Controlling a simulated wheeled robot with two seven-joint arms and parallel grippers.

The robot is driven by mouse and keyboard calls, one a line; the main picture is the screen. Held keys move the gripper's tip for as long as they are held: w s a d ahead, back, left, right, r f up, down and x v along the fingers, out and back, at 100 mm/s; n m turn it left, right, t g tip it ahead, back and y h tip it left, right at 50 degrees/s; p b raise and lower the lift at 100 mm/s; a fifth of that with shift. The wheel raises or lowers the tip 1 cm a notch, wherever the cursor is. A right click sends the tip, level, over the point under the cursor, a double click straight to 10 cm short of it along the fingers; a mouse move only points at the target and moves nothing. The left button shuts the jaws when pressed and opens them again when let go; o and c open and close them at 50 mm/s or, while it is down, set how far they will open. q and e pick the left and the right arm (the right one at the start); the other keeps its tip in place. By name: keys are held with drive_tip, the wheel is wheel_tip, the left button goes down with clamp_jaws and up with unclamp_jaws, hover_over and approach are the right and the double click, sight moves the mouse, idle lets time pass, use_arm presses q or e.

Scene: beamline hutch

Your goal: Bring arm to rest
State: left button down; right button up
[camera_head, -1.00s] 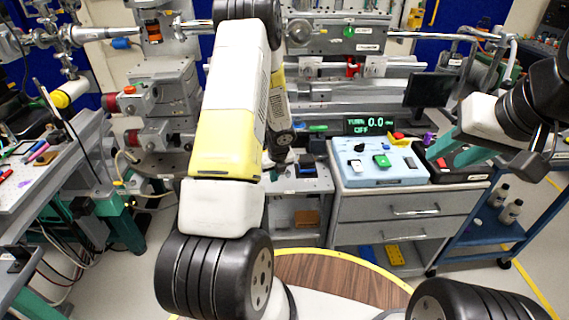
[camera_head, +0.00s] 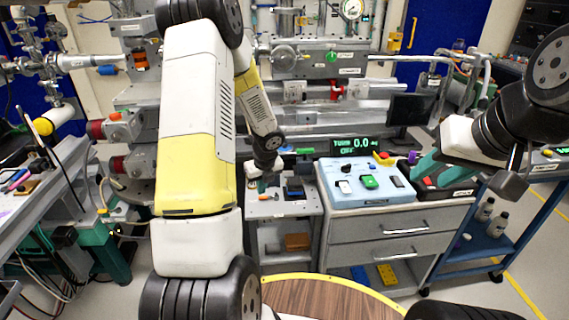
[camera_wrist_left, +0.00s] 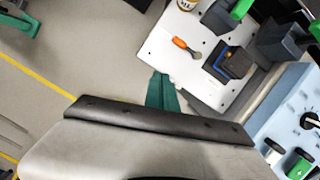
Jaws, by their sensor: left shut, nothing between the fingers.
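My left arm rises from the bottom of the head view, bends at the top and comes down over the small grey side table (camera_head: 285,208). My left gripper (camera_head: 262,186) hangs low over the left part of that table, partly hidden by its own wrist. In the left wrist view its teal fingers (camera_wrist_left: 162,92) are together with nothing between them, at the white tabletop's edge. My right arm comes in from the right. Its teal gripper (camera_head: 426,172) hangs over the right end of the drawer cabinet; its fingertips are not clear enough to judge.
A light blue control panel (camera_head: 366,186) with buttons stands on the drawer cabinet (camera_head: 395,235). On the small table lie an orange-handled tool (camera_wrist_left: 183,46) and a dark blue-edged block (camera_wrist_left: 232,63). A blue cart (camera_head: 490,240) with bottles stands at right.

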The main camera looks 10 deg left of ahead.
use_arm(q)
drive_tip(key=s+d+r+n+t, duration=0.1)
drive_tip(key=s+r+n, duration=0.3)
drive_tip(key=r+n, duration=0.45)
drive_tip(key=s+d+r+n+t, duration=0.15)
drive_tip(key=s+r+n, duration=0.35)
drive_tip(key=r, duration=0.7)
drive_tip(key=s+d+r+n+h, duration=0.2)
drive_tip(key=s+d+r+n, duration=0.2)
drive_tip(key=s+n, duration=0.3)
drive_tip(key=s+d+r+n+t+h, duration=0.1)
drive_tip(key=s+d+r+n, duration=0.3)
drive_tip(key=s, duration=0.5)
drive_tip(key=r+n+h, duration=0.1)
drive_tip(key=r+n, duration=0.1)
drive_tip(key=shift+d+n, duration=0.35)
use_arm(e)
drive_tip(key=shift+c, duration=0.5)
